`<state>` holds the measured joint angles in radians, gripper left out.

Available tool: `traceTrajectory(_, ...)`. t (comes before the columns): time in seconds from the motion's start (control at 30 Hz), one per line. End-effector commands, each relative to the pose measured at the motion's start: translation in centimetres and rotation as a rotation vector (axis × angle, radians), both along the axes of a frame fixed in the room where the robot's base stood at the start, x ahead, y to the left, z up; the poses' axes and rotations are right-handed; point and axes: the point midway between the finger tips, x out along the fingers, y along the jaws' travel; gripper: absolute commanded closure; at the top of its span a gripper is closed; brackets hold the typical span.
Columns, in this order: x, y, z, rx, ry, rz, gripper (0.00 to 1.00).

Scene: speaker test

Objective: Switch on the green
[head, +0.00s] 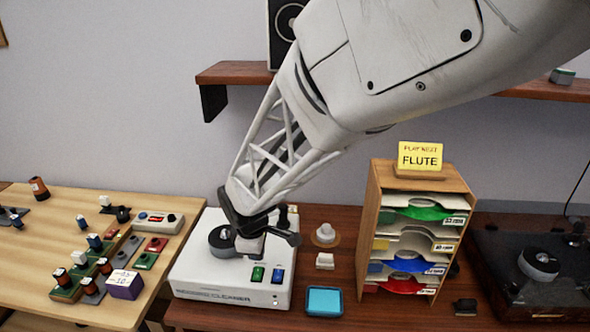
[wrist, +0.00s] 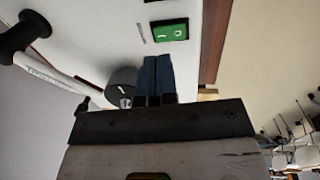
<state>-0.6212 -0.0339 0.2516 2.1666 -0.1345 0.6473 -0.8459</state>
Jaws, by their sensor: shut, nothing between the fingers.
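A white record cleaner box (head: 215,275) stands on the brown table. A green switch (head: 257,274) is on its front right, with a blue switch (head: 277,276) to the right of it. The green switch also shows in the wrist view (wrist: 168,30), with pale marks on its face; I cannot tell which way it is set. My gripper (head: 250,245) is over the box, behind the green switch in the head view. In the wrist view its fingers (wrist: 157,60) are together and empty, with the tips pointing toward the green switch and apparently apart from it.
A dark round knob or pad (head: 222,238) sits on the box, left of my gripper. A blue tray (head: 324,301) and a wooden rack (head: 370,230) of coloured sleeves stand to the right. A turntable (head: 540,265) is far right. A light wooden table (head: 75,310) with small parts is left.

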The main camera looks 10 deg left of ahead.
Motion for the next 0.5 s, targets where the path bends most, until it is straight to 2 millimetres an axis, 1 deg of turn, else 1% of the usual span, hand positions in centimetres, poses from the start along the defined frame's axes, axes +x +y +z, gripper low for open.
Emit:
traceTrajectory(0.03, 0.1, 0.0, -0.8, -0.002, 0.003, 0.0, 1.0)
traceTrajectory(0.2, 0.4, 0.0, -2.9, -0.002, 0.002, 0.0, 1.0)
traceTrajectory(0.4, 0.6, 0.0, -4.4, -0.001, 0.001, 0.001, 1.0)
traceTrajectory(0.5, 0.6, 0.0, -4.8, -0.001, 0.001, 0.001, 1.0)
